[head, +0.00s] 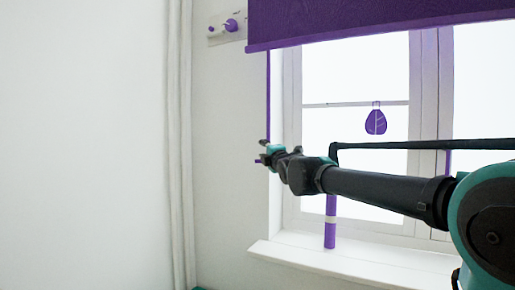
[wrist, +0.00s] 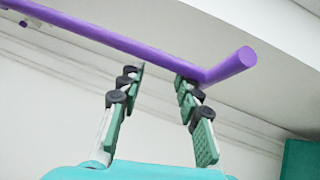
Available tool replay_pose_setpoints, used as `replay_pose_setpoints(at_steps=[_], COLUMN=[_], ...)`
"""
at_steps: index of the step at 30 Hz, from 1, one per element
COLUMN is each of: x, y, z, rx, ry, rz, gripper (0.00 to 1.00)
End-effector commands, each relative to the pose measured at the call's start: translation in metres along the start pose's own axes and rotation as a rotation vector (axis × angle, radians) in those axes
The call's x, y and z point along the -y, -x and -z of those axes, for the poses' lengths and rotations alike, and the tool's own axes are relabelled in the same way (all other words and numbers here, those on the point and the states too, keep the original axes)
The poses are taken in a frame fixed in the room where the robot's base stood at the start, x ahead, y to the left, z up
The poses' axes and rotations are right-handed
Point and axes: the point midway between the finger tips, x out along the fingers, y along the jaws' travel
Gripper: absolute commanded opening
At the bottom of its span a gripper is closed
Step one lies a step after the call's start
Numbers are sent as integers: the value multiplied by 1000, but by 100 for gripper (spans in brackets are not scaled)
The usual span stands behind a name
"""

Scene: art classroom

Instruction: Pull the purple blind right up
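The purple blind (head: 375,20) hangs across the top of the window, its straight lower edge above the panes. A thin purple pull rod (head: 267,95) hangs down from its left end beside the window frame. In the wrist view the purple rod (wrist: 130,45) slants from the upper left to a short bent end piece (wrist: 232,66). My gripper (head: 264,152) is at the rod's lower end in the head view. In the wrist view my gripper (wrist: 161,76) is open, its fingers apart, with the right fingertip by the bend. I cannot tell whether it touches the rod.
A white sill (head: 350,263) runs below the window, with a purple and white upright piece (head: 331,222) near it. A wall plate with a purple peg (head: 231,25) is upper left. The left wall is bare.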

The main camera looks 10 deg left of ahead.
Motion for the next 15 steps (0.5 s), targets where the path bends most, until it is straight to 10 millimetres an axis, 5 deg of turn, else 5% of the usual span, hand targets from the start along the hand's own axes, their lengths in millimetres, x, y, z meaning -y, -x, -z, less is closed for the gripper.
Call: replay_pose_setpoints(at_steps=[15], x=[0], y=[34], z=[0], rx=[0], ry=[2], rz=[0], gripper=[34])
